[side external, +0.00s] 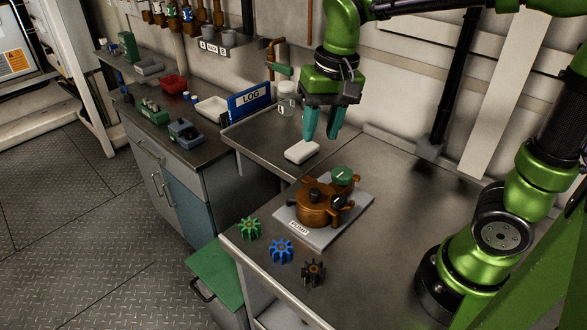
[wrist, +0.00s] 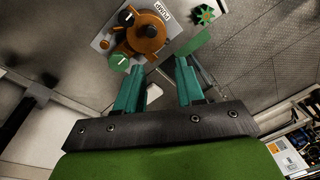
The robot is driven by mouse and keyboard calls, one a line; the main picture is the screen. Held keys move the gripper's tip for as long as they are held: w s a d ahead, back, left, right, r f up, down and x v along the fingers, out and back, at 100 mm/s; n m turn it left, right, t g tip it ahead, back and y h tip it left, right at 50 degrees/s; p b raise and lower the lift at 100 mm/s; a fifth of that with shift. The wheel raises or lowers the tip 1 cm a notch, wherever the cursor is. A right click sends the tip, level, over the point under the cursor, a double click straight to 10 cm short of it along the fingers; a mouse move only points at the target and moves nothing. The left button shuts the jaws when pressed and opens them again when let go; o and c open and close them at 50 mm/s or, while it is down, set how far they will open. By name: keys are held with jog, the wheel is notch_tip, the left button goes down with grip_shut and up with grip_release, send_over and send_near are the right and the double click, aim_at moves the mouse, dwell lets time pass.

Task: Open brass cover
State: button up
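The brass pump (side external: 316,203) sits on a grey plate labelled PUMP (side external: 345,222) on the steel bench. Its round brass cover (side external: 312,206) appears closed, with a dark knob on top and brass lugs around it. A green round knob (side external: 342,174) stands at its back. In the wrist view the pump (wrist: 146,38) is at the top, beyond the fingertips. My gripper (side external: 323,138) hangs above the bench behind the pump, teal fingers apart with nothing between them. The wrist view also shows the fingers (wrist: 160,72) apart.
Green (side external: 250,228), blue (side external: 281,250) and dark (side external: 313,272) gear wheels lie in front of the pump. A white block (side external: 302,152) and a clear jar (side external: 286,104) are behind it. The bench right of the pump is clear. A side counter holds trays and a LOG binder (side external: 250,98).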

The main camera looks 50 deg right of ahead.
aim_at(315, 191)
jog(key=f+m, duration=0.1)
jog(key=f, duration=0.4)
jog(key=f+m+g, duration=0.1)
jog(key=f, duration=0.4)
jog(key=f+m, duration=0.1)
jog(key=f, duration=0.4)
jog(key=shift+w+d+h, duration=0.1)
jog(key=shift+w+h, duration=0.2)
jog(key=shift+w, duration=0.1)
grip_shut()
